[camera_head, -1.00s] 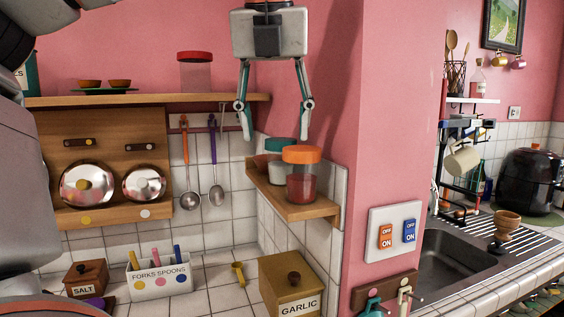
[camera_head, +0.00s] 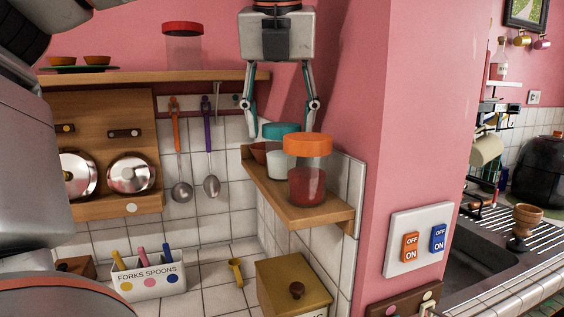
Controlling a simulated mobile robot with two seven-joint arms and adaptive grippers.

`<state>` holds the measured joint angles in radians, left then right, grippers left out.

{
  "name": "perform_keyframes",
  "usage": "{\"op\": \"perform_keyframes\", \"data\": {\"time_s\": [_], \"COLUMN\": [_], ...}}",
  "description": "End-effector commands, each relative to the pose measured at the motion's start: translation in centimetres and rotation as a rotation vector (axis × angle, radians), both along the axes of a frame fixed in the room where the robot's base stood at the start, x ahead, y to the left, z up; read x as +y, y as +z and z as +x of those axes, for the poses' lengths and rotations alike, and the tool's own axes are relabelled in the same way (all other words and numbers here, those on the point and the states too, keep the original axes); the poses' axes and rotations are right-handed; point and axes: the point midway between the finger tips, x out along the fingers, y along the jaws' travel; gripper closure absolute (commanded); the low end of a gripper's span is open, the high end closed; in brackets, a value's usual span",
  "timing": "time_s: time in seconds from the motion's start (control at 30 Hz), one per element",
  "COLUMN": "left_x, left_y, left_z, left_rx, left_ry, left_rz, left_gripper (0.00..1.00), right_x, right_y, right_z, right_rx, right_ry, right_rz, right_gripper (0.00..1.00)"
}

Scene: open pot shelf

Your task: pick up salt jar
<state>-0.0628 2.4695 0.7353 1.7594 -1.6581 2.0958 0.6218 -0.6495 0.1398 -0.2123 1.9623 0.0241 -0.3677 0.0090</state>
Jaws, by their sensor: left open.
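A jar with a teal lid (camera_head: 281,130) and white contents stands on the small wooden corner shelf; it is the likely salt jar, though I can read no label on it. A jar with an orange lid (camera_head: 308,166) and reddish contents stands in front of it and hides part of it. A wooden box (camera_head: 76,266) on the counter is partly hidden behind my arm. My left gripper (camera_head: 281,134) points down with fingers spread, empty, its tips around lid height at the teal-lidded jar. I cannot tell the exact depth between them. My right gripper is out of view.
The corner shelf (camera_head: 318,217) meets tiled walls, and the pink wall edge is close on its right. The upper shelf (camera_head: 200,76) holds a red-lidded jar (camera_head: 183,45). Utensils hang below it.

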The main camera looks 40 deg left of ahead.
Motion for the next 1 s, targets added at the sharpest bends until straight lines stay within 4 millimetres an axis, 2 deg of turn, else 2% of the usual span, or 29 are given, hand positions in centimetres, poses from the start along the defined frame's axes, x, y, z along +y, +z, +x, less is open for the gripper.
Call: {"op": "perform_keyframes", "data": {"time_s": [0.03,0.2,0.5,0.53,0.63,0.67,1.0], "left_x": [0.1,0.6,0.7,0.7,0.7,0.7,0.7], "left_y": [-1.0,-2.8,-3.2,-3.2,-3.2,-3.2,-3.0], "left_z": [0.2,0.8,1.0,1.0,1.0,1.0,0.9], "left_rx": [0.007,0.002,0.0,0.0,0.0,0.0,-0.002], "left_ry": [-0.002,0.001,0.003,0.003,0.003,0.003,0.002], "left_rz": [-0.003,-0.002,-0.002,-0.002,-0.002,-0.002,-0.001], "left_gripper": [0.46,0.46,0.46,0.51,0.77,0.82,0.82], "right_x": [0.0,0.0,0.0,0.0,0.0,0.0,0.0], "right_y": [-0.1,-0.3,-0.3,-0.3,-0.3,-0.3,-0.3], "right_z": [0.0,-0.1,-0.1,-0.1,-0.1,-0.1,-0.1], "right_rx": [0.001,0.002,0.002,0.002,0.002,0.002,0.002], "right_ry": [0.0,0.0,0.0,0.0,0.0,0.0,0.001], "right_rz": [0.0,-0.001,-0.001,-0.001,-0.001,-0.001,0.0], "right_gripper": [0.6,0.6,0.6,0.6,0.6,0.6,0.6]}}
